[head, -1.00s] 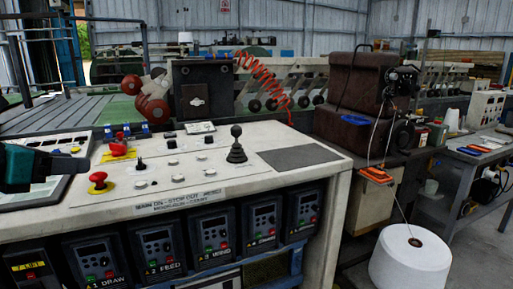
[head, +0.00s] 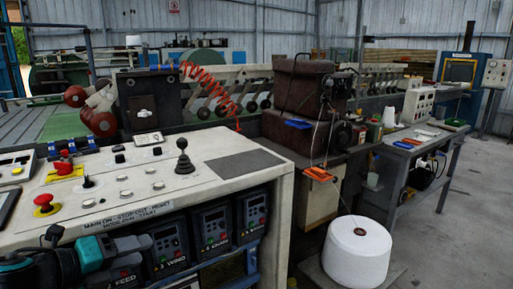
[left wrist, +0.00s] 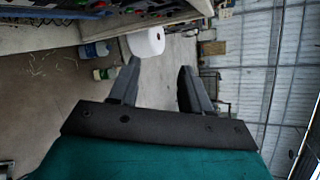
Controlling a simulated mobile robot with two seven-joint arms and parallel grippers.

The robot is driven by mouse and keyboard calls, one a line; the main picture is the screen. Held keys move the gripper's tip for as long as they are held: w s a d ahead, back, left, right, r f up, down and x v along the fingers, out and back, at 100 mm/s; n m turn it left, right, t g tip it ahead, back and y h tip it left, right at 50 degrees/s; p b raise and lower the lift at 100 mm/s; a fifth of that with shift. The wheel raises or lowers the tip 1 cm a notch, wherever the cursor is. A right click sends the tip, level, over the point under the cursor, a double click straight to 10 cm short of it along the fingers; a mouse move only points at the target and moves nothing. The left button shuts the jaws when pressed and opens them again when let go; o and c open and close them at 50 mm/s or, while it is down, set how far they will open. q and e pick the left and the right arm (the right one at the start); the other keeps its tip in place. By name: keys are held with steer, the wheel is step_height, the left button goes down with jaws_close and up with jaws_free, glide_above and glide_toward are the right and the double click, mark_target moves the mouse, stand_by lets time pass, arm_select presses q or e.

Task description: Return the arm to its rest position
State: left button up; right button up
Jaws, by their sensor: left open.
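My left gripper (head: 143,250) is teal and black. In the head view it is low at the left, in front of the control console's (head: 230,147) drive units and below its top. In the left wrist view its two dark fingers (left wrist: 159,64) stand apart with nothing between them, so it is open and empty. The wrist view looks past the fingers to the floor and the corrugated wall. My right gripper does not show in either view.
A red mushroom button (head: 45,203) and a black joystick (head: 183,157) stand on the console top. Open floor lies at the right.

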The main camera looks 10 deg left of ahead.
arm_select(q)
steer(key=s+d+f+n+p, duration=0.35)
steer(key=d+f+n, duration=0.5)
steer(key=n, duration=0.35)
steer(key=s+d+f+n+g+y+p, duration=0.1)
steer(key=s+f+n+y, duration=0.4)
steer(key=s+f+n, duration=0.5)
steer(key=s+d+n+p, duration=0.1)
steer(key=d+n, duration=0.1)
steer(key=n, duration=0.2)
steer(key=shift+s+f+n, duration=0.15)
steer(key=shift+s+n, duration=0.2)
steer(key=shift+n, duration=0.05)
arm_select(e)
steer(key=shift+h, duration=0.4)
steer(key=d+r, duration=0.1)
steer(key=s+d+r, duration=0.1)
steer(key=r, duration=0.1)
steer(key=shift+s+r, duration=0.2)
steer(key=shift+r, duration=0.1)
arm_select(q)
steer(key=shift+d, duration=0.1)
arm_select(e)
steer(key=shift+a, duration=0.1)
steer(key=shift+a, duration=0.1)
